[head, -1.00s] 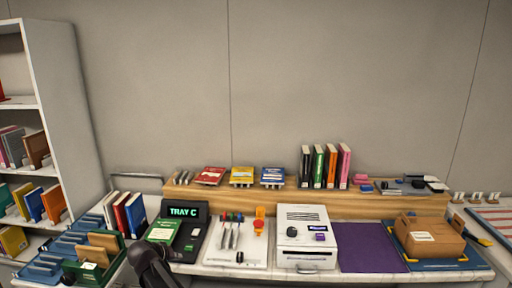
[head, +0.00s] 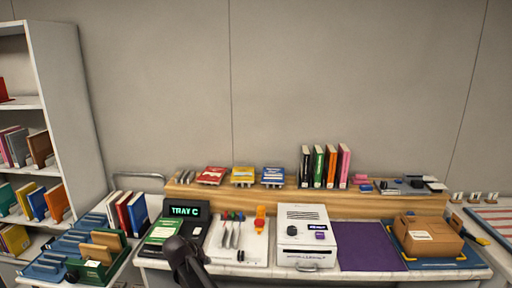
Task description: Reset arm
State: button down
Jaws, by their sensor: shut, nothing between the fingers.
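A dark, rounded part of my own arm (head: 188,262) rises from the bottom edge in the head view. It stands in front of the black TRAY C display unit (head: 187,211) and hides part of its lower side. No fingers can be made out on this part, and my gripper is not in view. Nothing is seen held by the arm.
A white bench (head: 262,278) carries a white tool tray (head: 218,257), a white machine (head: 306,236), a purple mat (head: 366,247) and a cardboard box (head: 429,238). A wooden ledge (head: 290,202) holds books behind. Left are a green crate (head: 96,276) and a bookshelf (head: 88,120).

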jog(key=s+d+f+m+g+p, duration=0.1)
jog(key=s+d+g, duration=0.15)
jog(key=d, duration=0.75)
jog(key=s+d+m+g, duration=0.1)
jog(key=s+d, duration=0.2)
jog(key=d, duration=0.7)
jog(key=s+d+m+g+y+p, duration=0.1)
jog(key=s+d+g+y, duration=0.2)
jog(key=s+d, duration=0.8)
jog(key=d+y, duration=0.1)
jog(key=d, duration=0.2)
jog(key=shift+m+p, duration=0.3)
jog(key=shift+p, duration=0.1)
